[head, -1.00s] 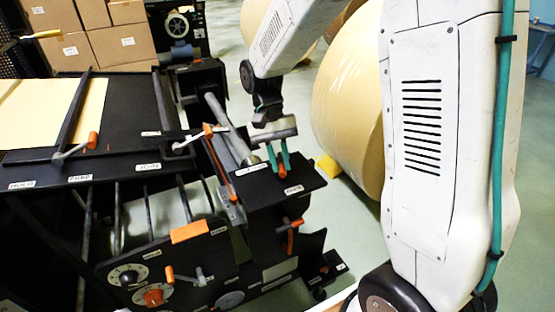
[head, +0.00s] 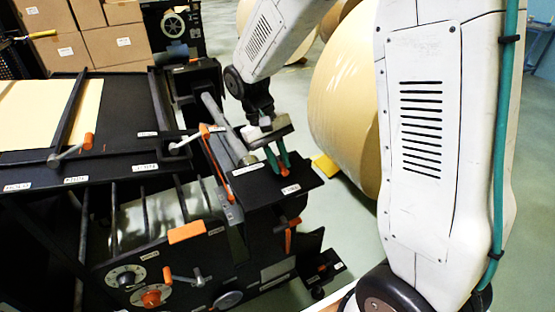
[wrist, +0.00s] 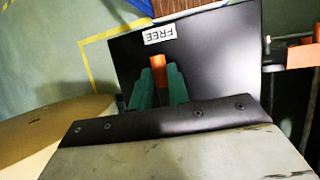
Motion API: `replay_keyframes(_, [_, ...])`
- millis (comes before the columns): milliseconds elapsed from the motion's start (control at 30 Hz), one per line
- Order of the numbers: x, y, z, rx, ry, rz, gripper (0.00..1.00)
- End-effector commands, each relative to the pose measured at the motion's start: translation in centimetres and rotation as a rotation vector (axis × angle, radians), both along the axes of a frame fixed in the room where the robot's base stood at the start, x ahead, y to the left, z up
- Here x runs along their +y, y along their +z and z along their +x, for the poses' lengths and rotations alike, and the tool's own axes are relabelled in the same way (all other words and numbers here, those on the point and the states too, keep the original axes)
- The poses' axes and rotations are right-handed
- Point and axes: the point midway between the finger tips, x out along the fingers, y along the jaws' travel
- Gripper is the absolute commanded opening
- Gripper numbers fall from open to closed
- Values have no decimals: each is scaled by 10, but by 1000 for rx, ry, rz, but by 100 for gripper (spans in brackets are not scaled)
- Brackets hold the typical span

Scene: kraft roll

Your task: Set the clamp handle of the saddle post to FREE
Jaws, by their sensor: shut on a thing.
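The orange clamp handle (wrist: 159,66) stands between the two teal fingers of my gripper (wrist: 161,88) in the wrist view. My gripper is shut on it. The handle's free end points toward a white label reading FREE (wrist: 160,34) on the black plate of the saddle post (wrist: 215,60). In the head view my gripper (head: 277,168) is over the right part of the black plate (head: 262,192), leaning, with a bit of orange at its fingertips. Two white labels lie on that plate, too small to read there. The handle's pivot is hidden behind the fingers.
A large kraft roll (head: 345,100) stands just right of my gripper. A long orange-tipped lever (head: 215,160) and a grey shaft (head: 225,125) lie to its left. An orange handle (head: 289,238) hangs below the plate. Green floor is open behind.

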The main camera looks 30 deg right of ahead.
Motion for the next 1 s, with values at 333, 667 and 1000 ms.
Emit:
replay_keyframes(333, [0, 1, 2, -7, 0, 0, 39])
replay_keyframes(667, [1, 7, 4, -5, -1, 0, 39])
replay_keyframes(1000, [11, 56, 25, -6, -1, 0, 39])
